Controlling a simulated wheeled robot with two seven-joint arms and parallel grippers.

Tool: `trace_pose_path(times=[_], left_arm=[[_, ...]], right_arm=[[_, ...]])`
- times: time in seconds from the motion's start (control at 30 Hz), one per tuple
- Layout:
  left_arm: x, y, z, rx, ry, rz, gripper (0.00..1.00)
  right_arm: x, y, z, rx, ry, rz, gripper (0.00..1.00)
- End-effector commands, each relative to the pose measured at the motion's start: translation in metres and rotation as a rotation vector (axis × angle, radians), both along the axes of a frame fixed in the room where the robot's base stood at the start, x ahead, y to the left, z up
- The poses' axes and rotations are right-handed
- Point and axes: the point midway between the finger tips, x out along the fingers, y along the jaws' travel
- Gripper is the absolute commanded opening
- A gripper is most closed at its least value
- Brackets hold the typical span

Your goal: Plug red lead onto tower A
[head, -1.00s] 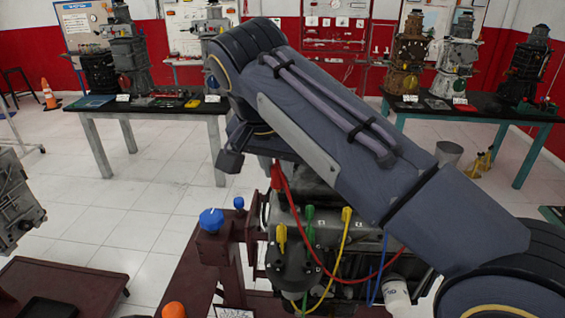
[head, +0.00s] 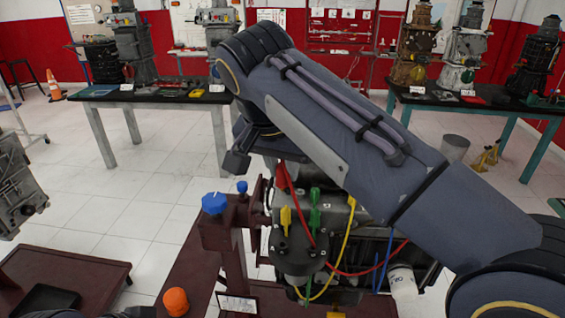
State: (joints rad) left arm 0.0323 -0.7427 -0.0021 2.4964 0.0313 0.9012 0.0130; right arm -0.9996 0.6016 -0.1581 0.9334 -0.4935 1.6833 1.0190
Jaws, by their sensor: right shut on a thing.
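The red lead (head: 312,238) has a red plug (head: 283,178) at its upper left end. My right gripper (head: 279,165) is shut on this plug, mostly hidden behind my right forearm. The plug hangs above the left part of the dark round cap (head: 296,258) on the engine, close above a yellow plug (head: 286,220). The red lead loops down and right across the engine. Which post is tower A cannot be told, as no label is legible.
A dark red stand with a blue knob (head: 214,203) and an orange knob (head: 176,301) is left of the engine. A yellow lead (head: 346,245) and a blue lead (head: 385,262) cross the engine front. A white canister (head: 403,283) stands right. My right arm covers the engine's upper part.

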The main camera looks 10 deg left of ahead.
Motion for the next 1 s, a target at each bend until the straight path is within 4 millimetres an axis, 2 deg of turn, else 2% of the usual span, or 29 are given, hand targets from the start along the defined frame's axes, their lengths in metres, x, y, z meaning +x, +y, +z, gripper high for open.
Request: trace_pose_path(times=[1.0], left_arm=[[0.000,0.000,-0.048,0.000,0.000,0.000,0.70]], right_arm=[[0.000,0.000,-0.063,0.001,-0.001,-0.001,0.00]])
